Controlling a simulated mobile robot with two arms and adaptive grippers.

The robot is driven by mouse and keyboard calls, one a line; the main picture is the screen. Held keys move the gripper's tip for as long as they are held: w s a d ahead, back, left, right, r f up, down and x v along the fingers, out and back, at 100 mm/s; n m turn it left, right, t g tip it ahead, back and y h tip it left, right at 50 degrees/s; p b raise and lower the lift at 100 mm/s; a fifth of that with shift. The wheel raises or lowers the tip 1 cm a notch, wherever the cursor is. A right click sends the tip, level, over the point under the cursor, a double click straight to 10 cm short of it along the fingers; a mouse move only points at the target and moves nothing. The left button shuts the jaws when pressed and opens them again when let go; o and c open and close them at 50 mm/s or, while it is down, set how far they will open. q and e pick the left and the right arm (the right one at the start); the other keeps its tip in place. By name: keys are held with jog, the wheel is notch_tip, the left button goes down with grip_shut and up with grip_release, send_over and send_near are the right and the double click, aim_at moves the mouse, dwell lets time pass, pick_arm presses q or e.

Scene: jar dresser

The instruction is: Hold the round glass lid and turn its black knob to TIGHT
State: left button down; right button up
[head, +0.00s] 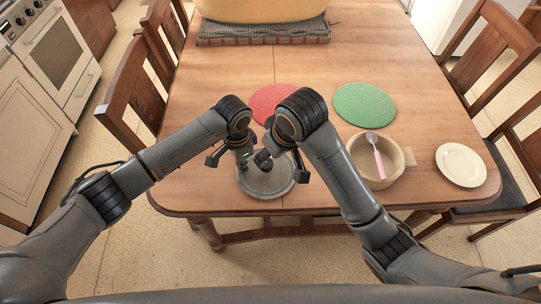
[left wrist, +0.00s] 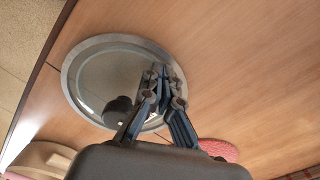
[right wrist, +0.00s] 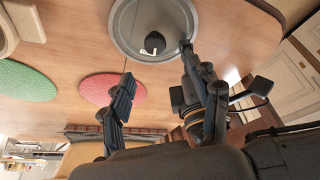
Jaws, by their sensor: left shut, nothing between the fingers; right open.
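The round glass lid (head: 268,189) has a grey metal rim and lies flat on the table near its front edge; it also shows in the left wrist view (left wrist: 72,82) and the right wrist view (right wrist: 122,38). Its black knob (right wrist: 154,41) stands at the middle, with a small white mark beside it, and shows in the left wrist view (left wrist: 117,111). My left gripper (left wrist: 163,74) is shut and empty, its tips over the lid near the rim. My right gripper (right wrist: 172,84) is open and empty, apart from the knob. In the head view the arms partly hide the lid.
A red mat (head: 268,100) and a green mat (head: 364,104) lie behind the lid. A wooden bowl (head: 372,172) with a pink-handled spoon (head: 377,158) and a white plate (head: 461,165) stand to the right. A large basin stands at the back. My two wrists are close together.

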aim_at(268, 163)
jog(key=w+d+n+g+y, duration=0.25)
jog(key=w+n+g, duration=0.25)
jog(key=n, duration=0.8)
jog(key=x, duration=1.1)
jog(key=shift+w+d+f, duration=0.25)
jog(key=shift+w+d, duration=0.1)
jog(key=shift+w, duration=0.05)
